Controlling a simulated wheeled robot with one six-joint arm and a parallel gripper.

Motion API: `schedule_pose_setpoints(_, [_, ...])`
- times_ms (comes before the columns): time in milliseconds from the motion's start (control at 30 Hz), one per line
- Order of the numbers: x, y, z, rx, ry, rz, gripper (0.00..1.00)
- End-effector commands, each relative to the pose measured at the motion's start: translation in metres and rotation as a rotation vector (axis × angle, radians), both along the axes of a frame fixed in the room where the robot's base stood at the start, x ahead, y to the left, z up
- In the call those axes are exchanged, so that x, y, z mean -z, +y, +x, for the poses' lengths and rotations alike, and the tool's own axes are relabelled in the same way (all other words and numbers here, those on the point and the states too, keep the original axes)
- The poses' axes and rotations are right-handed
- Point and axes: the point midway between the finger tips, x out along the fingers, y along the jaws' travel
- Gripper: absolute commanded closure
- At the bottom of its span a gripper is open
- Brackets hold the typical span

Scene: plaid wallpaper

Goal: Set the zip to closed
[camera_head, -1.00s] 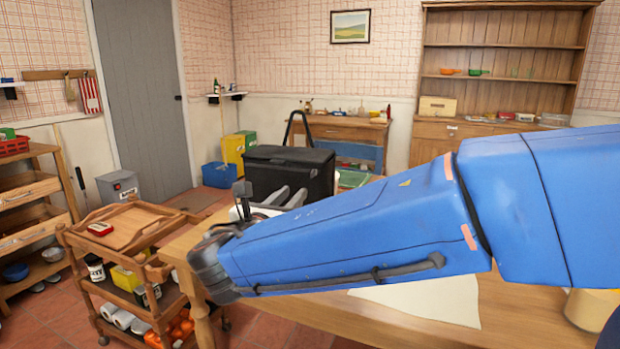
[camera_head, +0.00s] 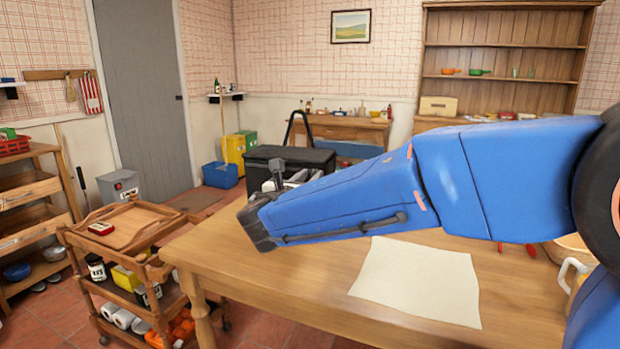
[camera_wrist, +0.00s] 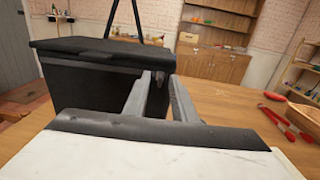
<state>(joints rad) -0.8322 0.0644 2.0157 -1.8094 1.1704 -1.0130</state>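The bag (camera_wrist: 85,80) fills the left and middle of the wrist view, with a seam under the lid rim. I cannot make out the zip clearly; a small greyish detail shows at the bag's right corner, between my fingertips. My gripper (camera_wrist: 161,76) points at that corner with its two grey fingers apart, and nothing is clearly held. In the head view my gripper (camera_head: 282,178) is partly hidden behind my blue arm.
The wooden table (camera_head: 310,275) carries a cream cloth (camera_head: 420,282), red-handled tongs (camera_wrist: 277,120) and a basket (camera_wrist: 304,115) at right. A wooden trolley (camera_head: 125,235) stands left of it. A sideboard (camera_head: 345,130) and a tall shelf (camera_head: 500,60) stand behind.

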Motion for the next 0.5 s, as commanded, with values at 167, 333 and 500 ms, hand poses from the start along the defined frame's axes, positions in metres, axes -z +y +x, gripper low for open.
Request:
schedule_pose_setpoints(167, [0.0000, -0.0004, 0.0013, -0.001, 0.000, 0.000, 0.76])
schedule_pose_setpoints(333, [0.0000, -0.0003, 0.0011, 0.000, 0.000, 0.000, 0.90])
schedule_pose_setpoints(500, [0.0000, -0.0004, 0.0009, 0.000, 0.000, 0.000, 1.00])
